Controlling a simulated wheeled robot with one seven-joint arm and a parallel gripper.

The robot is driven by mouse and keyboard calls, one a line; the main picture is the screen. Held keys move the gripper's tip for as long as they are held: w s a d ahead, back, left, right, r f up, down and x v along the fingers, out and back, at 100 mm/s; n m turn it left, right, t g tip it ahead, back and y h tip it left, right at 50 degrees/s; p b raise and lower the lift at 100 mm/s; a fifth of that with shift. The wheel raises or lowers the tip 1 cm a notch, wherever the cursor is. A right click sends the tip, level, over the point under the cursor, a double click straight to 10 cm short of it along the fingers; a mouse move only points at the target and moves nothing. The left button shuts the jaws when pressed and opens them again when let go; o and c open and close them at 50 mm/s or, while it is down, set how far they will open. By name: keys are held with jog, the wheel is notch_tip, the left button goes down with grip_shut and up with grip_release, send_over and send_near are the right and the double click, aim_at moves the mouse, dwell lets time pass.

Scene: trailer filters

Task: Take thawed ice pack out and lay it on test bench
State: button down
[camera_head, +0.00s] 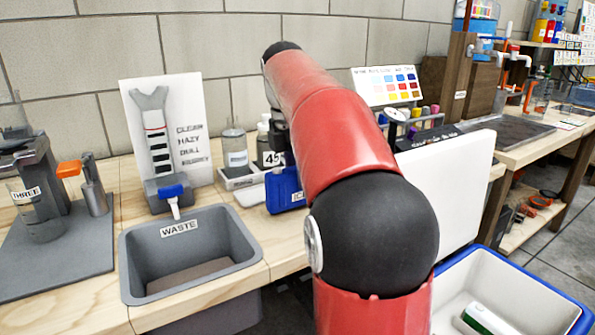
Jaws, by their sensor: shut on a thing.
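A blue ice pack (286,191) with a white label, partly hidden by my arm, is at the bench's back, right of the grey waste basin. My gripper (287,158) is mostly hidden behind my red arm; only a dark part of it shows just above the pack. It is shut on the pack. The wooden test bench (128,187) runs along the wall. I cannot tell whether the pack touches the bench top. An open cooler (555,300) with white walls and a blue rim stands at the lower right, its white lid (462,185) raised.
The grey waste basin (190,245) is sunk in the bench. A gauge card (188,130), a small scale (238,178) and bottles stand behind it. A white and green cylinder (487,320) lies in the cooler. A second bench (540,135) is at the right.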

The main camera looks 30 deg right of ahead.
jog(key=shift+f+b, duration=0.35)
jog(key=shift+f, duration=0.2)
jog(key=c, duration=1)
grip_release()
jog(key=shift+c, duration=0.2)
jog(key=shift+r, duration=0.1)
